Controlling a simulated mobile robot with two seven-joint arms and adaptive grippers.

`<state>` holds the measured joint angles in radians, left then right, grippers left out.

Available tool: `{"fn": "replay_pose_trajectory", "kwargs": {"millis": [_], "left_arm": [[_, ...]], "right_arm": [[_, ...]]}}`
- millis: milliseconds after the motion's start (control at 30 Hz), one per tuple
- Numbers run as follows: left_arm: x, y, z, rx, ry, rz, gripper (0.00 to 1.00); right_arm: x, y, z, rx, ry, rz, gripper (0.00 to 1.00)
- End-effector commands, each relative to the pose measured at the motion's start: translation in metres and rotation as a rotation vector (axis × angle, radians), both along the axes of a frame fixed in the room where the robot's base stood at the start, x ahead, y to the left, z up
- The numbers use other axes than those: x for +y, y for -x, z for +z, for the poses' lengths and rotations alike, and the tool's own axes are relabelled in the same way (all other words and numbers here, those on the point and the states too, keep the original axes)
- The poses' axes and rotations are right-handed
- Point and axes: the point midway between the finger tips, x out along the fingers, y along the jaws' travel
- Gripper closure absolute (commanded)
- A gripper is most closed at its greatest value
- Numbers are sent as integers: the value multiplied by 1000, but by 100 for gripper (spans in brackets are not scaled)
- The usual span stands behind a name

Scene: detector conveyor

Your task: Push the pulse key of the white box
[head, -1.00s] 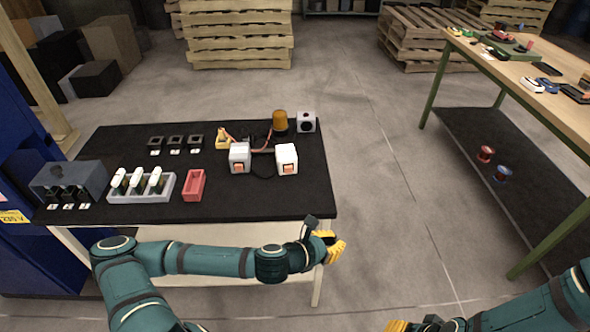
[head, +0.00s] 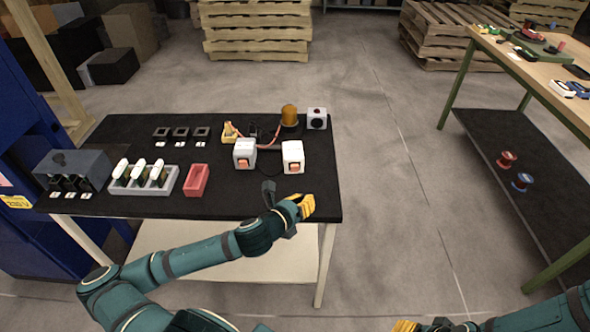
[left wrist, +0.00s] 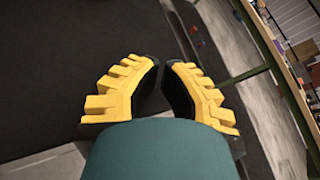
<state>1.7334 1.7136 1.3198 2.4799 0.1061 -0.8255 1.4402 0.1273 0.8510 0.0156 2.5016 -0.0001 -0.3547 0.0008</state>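Two small boxes with orange keys on their fronts stand near the right of the black-topped table (head: 240,205): a white box (head: 293,147) on the right and a slightly greyer box (head: 244,147) on its left. The orange key (head: 295,168) of the white box faces me. My left gripper (head: 307,205) is over the table's front right part, in front of the white box and apart from it. In the left wrist view, the yellow fingers of my left gripper (left wrist: 163,68) are nearly together with nothing between them. My right gripper (head: 405,326) is mostly cut off at the bottom edge.
An orange beacon (head: 289,115) and a light grey box with a black round part (head: 317,119) stand behind. A red tray (head: 196,180) and a grey rack (head: 168,184) lie left. A wooden-topped bench (head: 545,78) stands right, with open floor between.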

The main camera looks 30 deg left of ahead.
Motion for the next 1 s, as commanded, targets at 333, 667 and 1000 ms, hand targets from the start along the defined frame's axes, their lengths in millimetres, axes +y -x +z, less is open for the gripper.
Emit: {"fn": "replay_pose_trajectory", "kwargs": {"millis": [333, 667, 1000], "left_arm": [[26, -34, -1, 0, -3, 0, 100], [47, -60, 1, 0, -1, 0, 100], [51, -65, 0, 0, 0, -1, 100]], "right_arm": [[0, -2, -8, -4, 0, -1, 53], [0, -1, -1, -2, 0, -1, 53], [0, 0, 0, 0, 0, 0, 53]]}}
